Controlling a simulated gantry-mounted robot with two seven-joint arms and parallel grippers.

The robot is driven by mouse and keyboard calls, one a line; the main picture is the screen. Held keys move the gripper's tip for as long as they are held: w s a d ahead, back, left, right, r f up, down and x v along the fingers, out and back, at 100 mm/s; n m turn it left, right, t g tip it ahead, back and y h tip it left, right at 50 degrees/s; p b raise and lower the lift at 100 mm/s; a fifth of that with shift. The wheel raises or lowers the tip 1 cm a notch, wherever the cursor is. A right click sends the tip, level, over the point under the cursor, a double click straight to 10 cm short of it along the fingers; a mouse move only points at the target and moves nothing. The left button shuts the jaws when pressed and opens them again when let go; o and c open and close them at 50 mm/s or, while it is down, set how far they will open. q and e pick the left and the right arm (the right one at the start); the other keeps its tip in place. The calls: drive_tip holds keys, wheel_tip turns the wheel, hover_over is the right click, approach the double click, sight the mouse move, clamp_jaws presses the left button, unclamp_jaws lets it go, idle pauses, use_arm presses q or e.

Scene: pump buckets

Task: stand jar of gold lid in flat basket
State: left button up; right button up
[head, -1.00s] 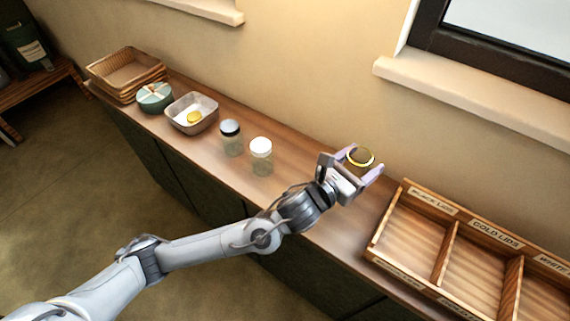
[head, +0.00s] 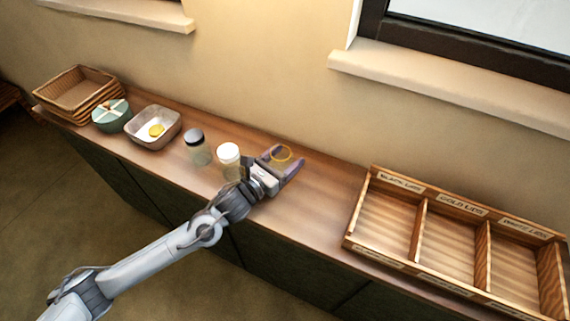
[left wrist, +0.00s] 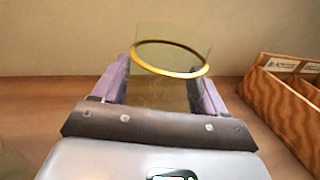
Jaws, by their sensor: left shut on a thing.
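My left gripper (head: 284,168) is shut on a clear glass jar with a gold ring (head: 281,152) at its lid. In the left wrist view the gold-lid jar (left wrist: 170,58) shows between the two purple fingers (left wrist: 157,82); its glass is very faint. I cannot tell whether it touches the counter. A wooden tray (head: 417,232) with three compartments stands at the right, its labels reading black, gold and white lids. The compartments look empty. A stack of flat wicker baskets (head: 78,92) is at the far left. My right gripper is not in view.
On the counter (head: 320,205) left of my gripper stand a white-lid jar (head: 228,154) close by and a black-lid jar (head: 196,146). Counter between gripper and tray is clear.

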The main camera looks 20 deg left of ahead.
sight(285, 165)
use_arm(q)
drive_tip(key=shift+f, duration=1.4)
drive_tip(key=shift+f, duration=0.15)
drive_tip(key=o, duration=1.2)
drive_tip(key=shift+r, duration=0.2)
drive_tip(key=v, duration=1.2)
drive_tip(key=shift+c, duration=0.2)
